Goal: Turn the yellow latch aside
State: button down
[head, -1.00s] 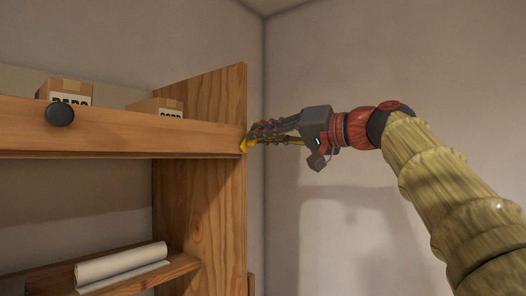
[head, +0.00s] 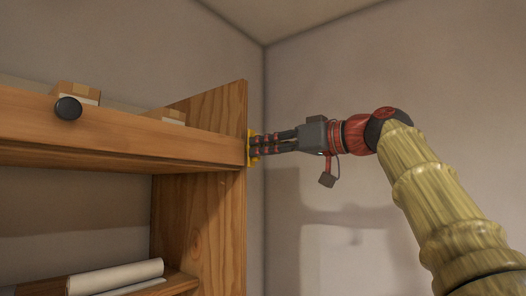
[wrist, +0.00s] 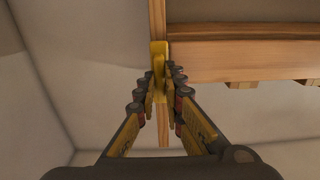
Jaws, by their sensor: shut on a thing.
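The yellow latch (head: 251,148) sits at the right end of the wooden front board, by the upright side panel. It also shows in the wrist view (wrist: 159,57), standing between my fingertips. My gripper (head: 258,146) reaches in from the right with its fingers level, shut on the latch. In the wrist view my gripper (wrist: 161,78) has one finger on each side of the latch. The fingers hide part of the latch in the head view.
The wooden front board (head: 160,137) carries a black round knob (head: 68,108). Cardboard boxes (head: 77,93) stand behind it. A white roll (head: 115,276) lies on the lower shelf. The side panel (head: 208,225) stands close left of my gripper. Right of it is open space before the wall.

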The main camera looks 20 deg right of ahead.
jog(key=shift+f, duration=0.1)
dwell(0.4)
jog(key=c, duration=1.9)
grip_release()
jog(key=shift+a, duration=0.1)
jog(key=v, duration=1.2)
